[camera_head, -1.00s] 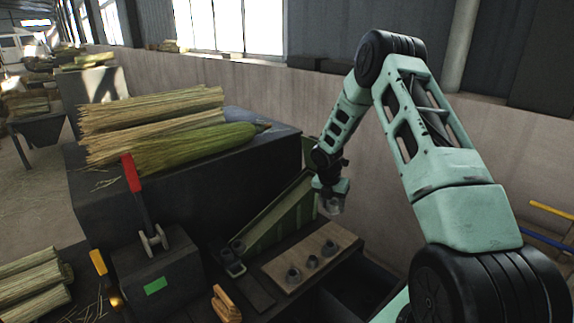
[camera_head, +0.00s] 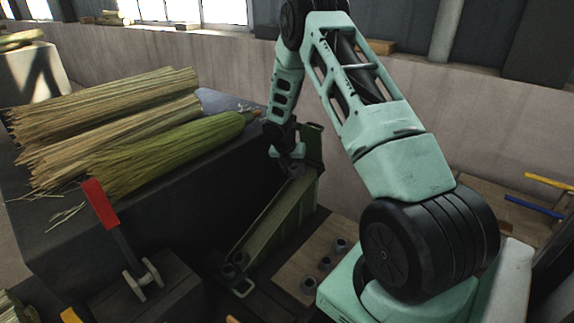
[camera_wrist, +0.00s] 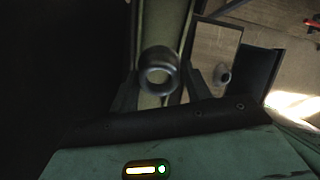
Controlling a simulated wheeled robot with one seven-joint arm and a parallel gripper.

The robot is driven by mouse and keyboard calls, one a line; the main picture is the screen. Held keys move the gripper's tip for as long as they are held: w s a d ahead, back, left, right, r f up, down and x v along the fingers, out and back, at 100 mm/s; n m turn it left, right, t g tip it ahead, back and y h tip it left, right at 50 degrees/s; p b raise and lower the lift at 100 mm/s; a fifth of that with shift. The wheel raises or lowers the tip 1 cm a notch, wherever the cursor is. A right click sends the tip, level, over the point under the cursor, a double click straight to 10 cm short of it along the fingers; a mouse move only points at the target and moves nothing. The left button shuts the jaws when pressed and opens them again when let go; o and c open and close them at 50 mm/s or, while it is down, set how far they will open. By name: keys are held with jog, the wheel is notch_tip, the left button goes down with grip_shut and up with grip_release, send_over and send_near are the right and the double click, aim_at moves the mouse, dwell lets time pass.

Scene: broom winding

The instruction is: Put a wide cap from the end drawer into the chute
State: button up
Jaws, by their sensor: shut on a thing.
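My gripper (camera_head: 292,168) is over the upper end of the green sloped chute (camera_head: 280,218), near its raised end plate. In the wrist view, my gripper (camera_wrist: 162,92) is shut on a grey, hollow cap (camera_wrist: 158,58), which sits between the two fingers. The chute (camera_wrist: 165,20) runs behind the cap in that view. Whether the cap touches the chute, I cannot tell. In the head view the held cap is too small and dark to make out. The end drawer cannot be made out in the head view.
A wooden board (camera_head: 290,278) with several dark caps lies right of the chute's lower end. A dark block (camera_head: 215,172) carrying broom-straw bundles (camera_head: 110,125) stands close on the left. A red-handled lever (camera_head: 100,203) stands in front. A pale wall (camera_head: 400,75) runs behind.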

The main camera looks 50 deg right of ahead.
jog(key=b, duration=0.6)
send_over(297, 193)
jog(key=a, duration=0.2)
jog(key=shift+w+d+f, duration=0.1)
jog(key=shift+w+f, duration=0.05)
jog(key=shift+f, duration=0.95)
jog(key=shift+w+d+f, duration=0.1)
jog(key=shift+f, duration=0.95)
jog(key=shift+w+d+f, duration=0.1)
jog(key=shift+w+f, duration=0.05)
jog(key=shift+f, duration=0.95)
jog(key=shift+s+a+f+b, duration=0.25)
jog(key=shift+s+f+b, duration=0.15)
jog(key=shift+f, duration=0.2)
jog(key=o, duration=1)
jog(key=shift+w+d+r+p, duration=0.15)
jog(key=shift+r+p, duration=0.5)
jog(key=shift+w+d+r+p, duration=0.1)
jog(key=shift+r+p, duration=0.5)
notch_tip(297, 193, up, 6)
jog(key=p, duration=0.5)
jog(key=shift+w+f, duration=0.1)
jog(key=shift+f, duration=0.05)
